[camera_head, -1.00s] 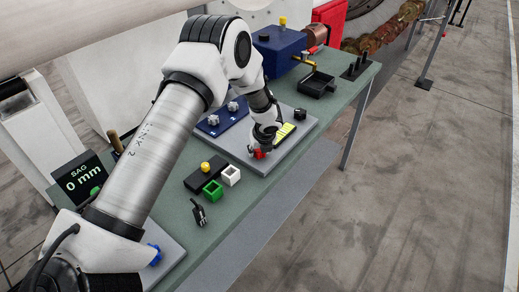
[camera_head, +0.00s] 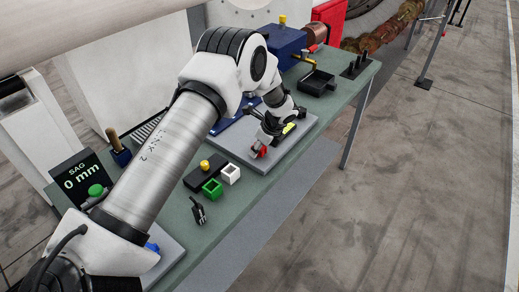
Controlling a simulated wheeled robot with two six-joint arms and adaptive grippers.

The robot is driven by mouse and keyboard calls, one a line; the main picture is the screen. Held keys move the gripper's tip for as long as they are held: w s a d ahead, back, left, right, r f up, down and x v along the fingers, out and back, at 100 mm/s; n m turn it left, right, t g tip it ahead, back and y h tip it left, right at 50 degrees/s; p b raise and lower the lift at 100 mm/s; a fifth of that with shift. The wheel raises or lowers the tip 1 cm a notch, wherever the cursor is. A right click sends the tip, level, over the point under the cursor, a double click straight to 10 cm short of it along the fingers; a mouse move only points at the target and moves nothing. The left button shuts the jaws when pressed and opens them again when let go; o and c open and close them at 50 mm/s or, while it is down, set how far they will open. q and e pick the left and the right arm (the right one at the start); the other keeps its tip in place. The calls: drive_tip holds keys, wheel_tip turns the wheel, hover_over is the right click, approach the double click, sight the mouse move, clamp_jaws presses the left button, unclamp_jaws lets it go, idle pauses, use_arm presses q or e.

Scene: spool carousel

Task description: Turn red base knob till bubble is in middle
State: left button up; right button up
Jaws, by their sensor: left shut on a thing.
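The red base knob (camera_head: 260,152) sits at the near edge of a grey base plate (camera_head: 234,147) on the green bench. My left gripper (camera_head: 262,144) points down over the knob and is shut on it, largely hiding it. A yellow-green bubble level (camera_head: 289,128) lies on the plate just behind the gripper, partly covered by it. The bubble itself is too small to make out. My right gripper does not show.
A black block with a yellow knob (camera_head: 204,165), a green square holder (camera_head: 212,188) and a white one (camera_head: 230,174) stand nearer on the bench. A display (camera_head: 82,178) reads SAG 0 mm. A black tray (camera_head: 316,82) and blue box (camera_head: 281,46) stand behind.

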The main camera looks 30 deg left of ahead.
use_arm(q)
drive_tip(key=shift+w+r+n+g+b, duration=0.1)
drive_tip(key=shift+n+g+b, duration=0.15)
drive_tip(key=shift+n, duration=0.4)
drive_tip(key=shift+w+r+n+g+b, duration=0.1)
drive_tip(key=shift+n+g+b, duration=0.15)
drive_tip(key=shift+n, duration=0.4)
drive_tip(key=shift+a, duration=0.1)
drive_tip(key=o, duration=0.9)
drive_tip(key=shift+c, duration=0.2)
drive_tip(key=shift+o, duration=1.4)
drive_tip(key=shift+s+f, duration=0.1)
drive_tip(key=shift+s, duration=0.05)
drive_tip(key=v, duration=1.2)
